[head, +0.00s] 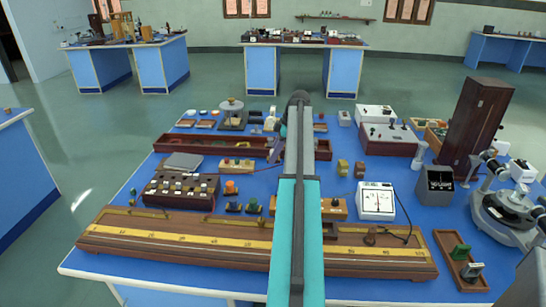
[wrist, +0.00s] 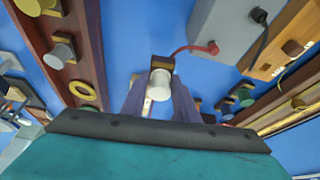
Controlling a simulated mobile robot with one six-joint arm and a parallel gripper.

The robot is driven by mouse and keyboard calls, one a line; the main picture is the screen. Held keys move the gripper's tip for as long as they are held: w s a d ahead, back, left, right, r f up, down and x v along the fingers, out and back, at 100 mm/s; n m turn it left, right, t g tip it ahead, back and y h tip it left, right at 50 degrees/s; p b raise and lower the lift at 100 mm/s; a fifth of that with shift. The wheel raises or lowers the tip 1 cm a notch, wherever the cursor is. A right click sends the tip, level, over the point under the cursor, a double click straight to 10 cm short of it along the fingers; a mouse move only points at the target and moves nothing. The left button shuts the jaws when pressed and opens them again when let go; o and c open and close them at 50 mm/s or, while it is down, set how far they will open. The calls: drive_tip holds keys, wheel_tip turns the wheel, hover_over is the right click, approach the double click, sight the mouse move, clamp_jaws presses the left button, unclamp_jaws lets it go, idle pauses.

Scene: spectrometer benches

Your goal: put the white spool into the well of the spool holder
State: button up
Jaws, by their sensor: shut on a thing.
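In the wrist view the white spool (wrist: 160,82) is a short white cylinder with a brown block at its far end. My gripper (wrist: 160,95) has its two grey fingers on either side of it and is shut on it. I cannot tell for certain which piece is the spool holder, and no well shows clearly.
A long wooden scale board (head: 180,238) lies along the bench front. A white meter (head: 376,200) stands right of my arm and a dark red tray (head: 215,144) left of it. A tall brown cabinet (head: 478,120) stands at right. Small parts crowd the blue bench.

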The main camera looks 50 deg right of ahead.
drive_tip(key=shift+r+p, duration=0.3)
drive_tip(key=shift+r, duration=0.35)
drive_tip(key=shift+w+a, duration=0.1)
drive_tip(key=shift+w+a, duration=0.2)
drive_tip(key=shift+a, duration=0.05)
drive_tip(key=w+a+r+m, duration=0.1)
drive_tip(key=w+a, duration=0.3)
drive_tip(key=a, duration=0.5)
drive_tip(key=w+a+r+m, duration=0.1)
drive_tip(key=w+a, duration=0.4)
drive_tip(key=a, duration=0.5)
drive_tip(key=w+a+r+m+h, duration=0.1)
drive_tip(key=w+a, duration=0.4)
drive_tip(key=a, duration=0.5)
drive_tip(key=shift+w+r+t, duration=0.2)
drive_tip(key=shift+w+t, duration=0.05)
drive_tip(key=shift+t, duration=0.15)
drive_tip(key=a+r+m+h, duration=0.1)
drive_tip(key=a+r+m, duration=0.1)
drive_tip(key=a, duration=1.4)
drive_tip(key=a+r+m, duration=0.2)
drive_tip(key=a, duration=1.5)
drive_tip(key=shift+a+m+h, duration=0.25)
drive_tip(key=shift+m+h, duration=0.05)
drive_tip(key=shift+h, duration=0.1)
